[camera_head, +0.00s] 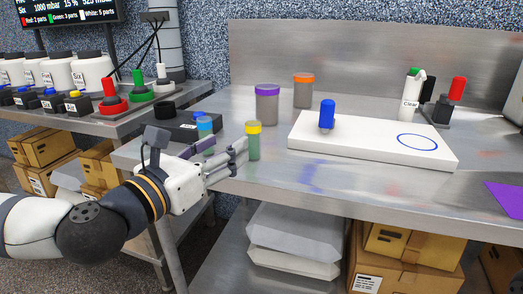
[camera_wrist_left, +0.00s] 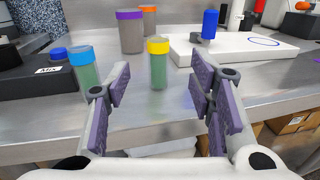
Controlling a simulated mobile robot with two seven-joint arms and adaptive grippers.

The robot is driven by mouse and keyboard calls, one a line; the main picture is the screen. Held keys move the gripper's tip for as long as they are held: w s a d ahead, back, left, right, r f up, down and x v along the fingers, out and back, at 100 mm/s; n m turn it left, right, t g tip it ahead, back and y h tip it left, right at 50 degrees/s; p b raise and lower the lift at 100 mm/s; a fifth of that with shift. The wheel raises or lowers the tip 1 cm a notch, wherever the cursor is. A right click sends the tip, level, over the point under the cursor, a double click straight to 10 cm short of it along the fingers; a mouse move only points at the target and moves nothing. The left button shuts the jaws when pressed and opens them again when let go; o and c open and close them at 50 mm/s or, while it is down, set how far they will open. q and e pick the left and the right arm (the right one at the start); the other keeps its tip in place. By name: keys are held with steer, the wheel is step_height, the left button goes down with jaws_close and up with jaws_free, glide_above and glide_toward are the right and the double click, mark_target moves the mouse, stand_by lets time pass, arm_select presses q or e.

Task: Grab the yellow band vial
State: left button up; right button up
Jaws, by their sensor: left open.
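The yellow band vial (camera_head: 253,145) is a small upright green tube with a yellow top, standing on the metal table near its front left. In the left wrist view the vial (camera_wrist_left: 158,68) shows between and beyond the fingers. My left gripper (camera_head: 228,155) is open and empty, just to the left of the vial in the head view, its fingers pointing toward it. In the left wrist view the gripper (camera_wrist_left: 160,95) has a finger on each side, apart from the vial. My right gripper does not show.
A blue-topped vial (camera_wrist_left: 85,68) stands left of the yellow one, by a black MIX box (camera_wrist_left: 30,82). Purple-lidded (camera_head: 266,105) and orange-lidded (camera_head: 303,92) jars stand behind. A white board (camera_head: 350,145) with a blue peg (camera_head: 327,114) lies to the right.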

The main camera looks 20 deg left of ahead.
mark_target(249, 129)
arm_select(q)
steer(key=x, duration=1)
steer(key=shift+w+a, duration=0.1)
steer(key=shift+a, duration=0.05)
steer(key=shift+w, duration=0.4)
jaws_close()
